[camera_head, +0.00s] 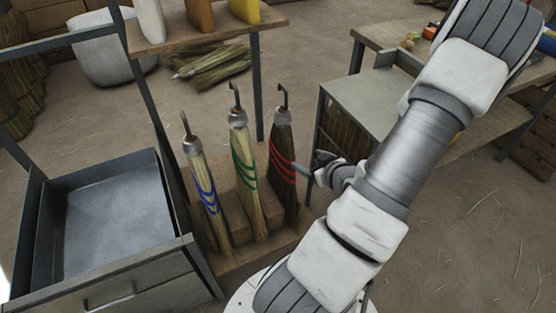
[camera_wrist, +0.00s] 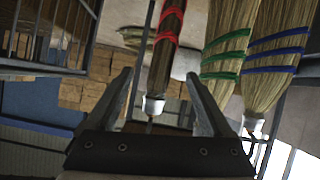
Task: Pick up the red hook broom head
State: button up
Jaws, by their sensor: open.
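The red hook broom head (camera_head: 281,172) has dark bristles, red bands, a pale collar and a metal hook. It stands upright at the right end of a wooden rack, beside the green-banded (camera_head: 244,170) and blue-banded (camera_head: 206,195) broom heads. My gripper (camera_head: 308,171) is just to its right, at about the height of the red bands. In the wrist view, the red broom head (camera_wrist: 166,50) appears upside down, in line with the gap between the two open fingers (camera_wrist: 158,78). The fingers hold nothing. Whether a finger touches the bristles cannot be told.
The wooden rack base (camera_head: 240,258) holds the brooms between metal posts. An open metal tray (camera_head: 105,215) is at left. A shelf (camera_head: 205,32) with coloured blocks is above and behind. A grey-topped bench (camera_head: 365,100) stands behind my arm. Open floor lies at right.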

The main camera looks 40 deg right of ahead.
aim_at(290, 150)
jog(key=shift+m+t, duration=0.7)
jog(key=shift+t, duration=0.1)
jog(key=b+x, duration=0.1)
jog(key=x, duration=0.2)
jog(key=b+x, duration=0.1)
jog(key=x, duration=0.3)
jog(key=f+b+x, duration=0.1)
jog(key=b+x, duration=0.1)
jog(key=x, duration=0.2)
jog(key=shift+a, duration=0.4)
jog(key=b+x, duration=0.1)
jog(key=x, duration=0.1)
jog(key=b+x, duration=0.1)
jog(key=x, duration=0.2)
jog(key=shift+w+d+r, duration=0.1)
jog(key=shift+w+r, duration=0.05)
jog(key=shift+w, duration=0.15)
grip_shut()
jog(key=shift+r, duration=0.1)
